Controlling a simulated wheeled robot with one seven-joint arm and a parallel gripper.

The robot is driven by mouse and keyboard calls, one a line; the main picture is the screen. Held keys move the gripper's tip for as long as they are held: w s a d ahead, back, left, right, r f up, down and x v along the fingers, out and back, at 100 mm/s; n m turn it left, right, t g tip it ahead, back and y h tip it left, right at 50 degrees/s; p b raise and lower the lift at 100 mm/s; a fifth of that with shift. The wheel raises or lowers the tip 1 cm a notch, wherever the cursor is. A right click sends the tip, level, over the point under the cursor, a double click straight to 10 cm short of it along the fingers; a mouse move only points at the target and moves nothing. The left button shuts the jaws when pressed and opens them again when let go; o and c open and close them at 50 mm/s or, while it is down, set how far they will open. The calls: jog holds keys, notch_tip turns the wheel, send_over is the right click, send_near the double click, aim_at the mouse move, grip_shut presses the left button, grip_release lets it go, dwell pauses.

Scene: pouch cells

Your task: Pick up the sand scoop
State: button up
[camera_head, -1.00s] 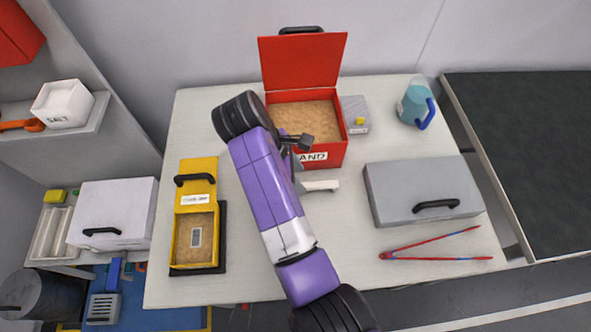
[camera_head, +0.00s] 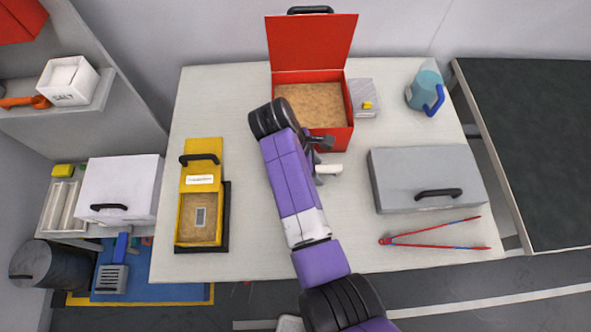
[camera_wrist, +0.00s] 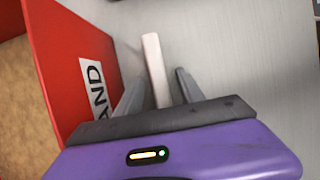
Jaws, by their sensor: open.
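A pale, narrow handle, which looks like the sand scoop (camera_head: 331,169), lies on the table just in front of the red SAND box (camera_head: 338,135). In the wrist view the pale handle (camera_wrist: 154,60) runs up between the two dark fingers. The rest of the scoop is hidden by my gripper. My gripper (camera_wrist: 158,85) is open, with a finger on each side of the handle. Whether the fingers touch it, and how far above the table they are, I cannot tell. In the head view my gripper (camera_head: 318,162) is beside the box front, partly hidden by my arm.
The red box is open and holds sand, its wall close left of my gripper in the wrist view. A yellow box (camera_head: 183,220) stands left, a grey case (camera_head: 420,170) right, red tongs (camera_head: 440,232) front right. A blue-handled jug (camera_head: 420,95) stands back right.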

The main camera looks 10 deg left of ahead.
grip_shut()
jog(key=shift+r, duration=0.1)
